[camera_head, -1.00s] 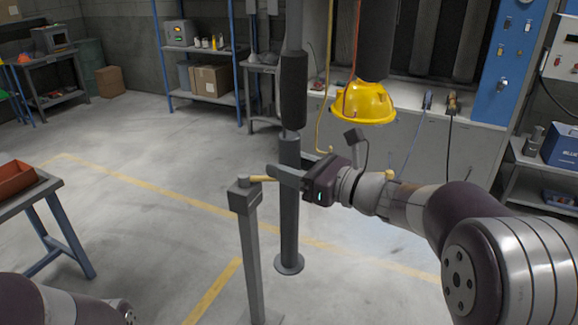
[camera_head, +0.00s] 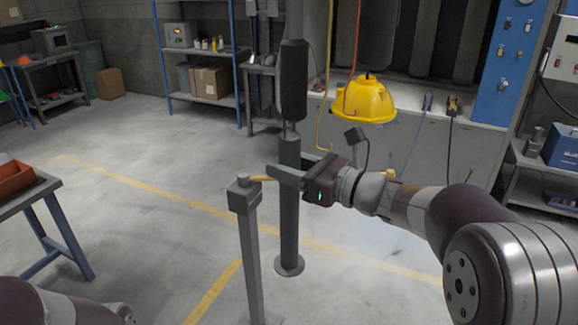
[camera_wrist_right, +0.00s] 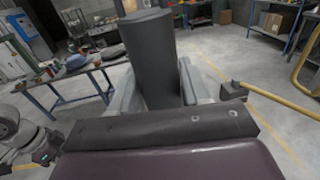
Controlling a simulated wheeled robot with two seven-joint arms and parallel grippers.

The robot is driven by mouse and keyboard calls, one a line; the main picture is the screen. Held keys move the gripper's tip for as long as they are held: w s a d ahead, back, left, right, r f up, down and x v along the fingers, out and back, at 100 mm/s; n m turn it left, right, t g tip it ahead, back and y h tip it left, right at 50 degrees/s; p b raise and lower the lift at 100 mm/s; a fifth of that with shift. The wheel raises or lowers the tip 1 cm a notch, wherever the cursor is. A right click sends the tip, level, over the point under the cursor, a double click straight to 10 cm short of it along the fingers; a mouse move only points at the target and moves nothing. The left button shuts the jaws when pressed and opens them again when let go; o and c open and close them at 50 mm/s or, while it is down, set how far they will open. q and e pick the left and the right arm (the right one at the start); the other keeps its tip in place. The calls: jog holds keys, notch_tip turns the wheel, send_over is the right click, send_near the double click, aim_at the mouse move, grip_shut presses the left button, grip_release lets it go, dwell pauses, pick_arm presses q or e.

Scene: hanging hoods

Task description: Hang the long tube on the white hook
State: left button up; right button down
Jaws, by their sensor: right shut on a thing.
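The long tube is a dark grey upright tube (camera_head: 289,215) with a round flange at its lower end, just left of the middle in the head view. My right gripper (camera_head: 290,172) is shut on its upper part. In the right wrist view the dark tube (camera_wrist_right: 152,55) stands between the two grey fingers. I cannot make out a white hook. My left gripper is out of view; only part of my left arm shows at the bottom left.
A grey post (camera_head: 250,255) with a yellow rod (camera_head: 262,178) stands close left of the tube. A yellow hood (camera_head: 363,101) hangs behind my right wrist, beside a yellow hooked line (camera_head: 323,142). A table with a red bin (camera_head: 14,178) is at left. Open floor lies between.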

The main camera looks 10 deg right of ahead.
jog(key=shift+r, duration=0.1)
jog(key=shift+c, duration=2.2)
grip_release()
jog(key=b+v, duration=0.5)
jog(key=v, duration=0.7)
jog(key=shift+s+d+b, duration=0.25)
jog(key=shift+s+b, duration=0.05)
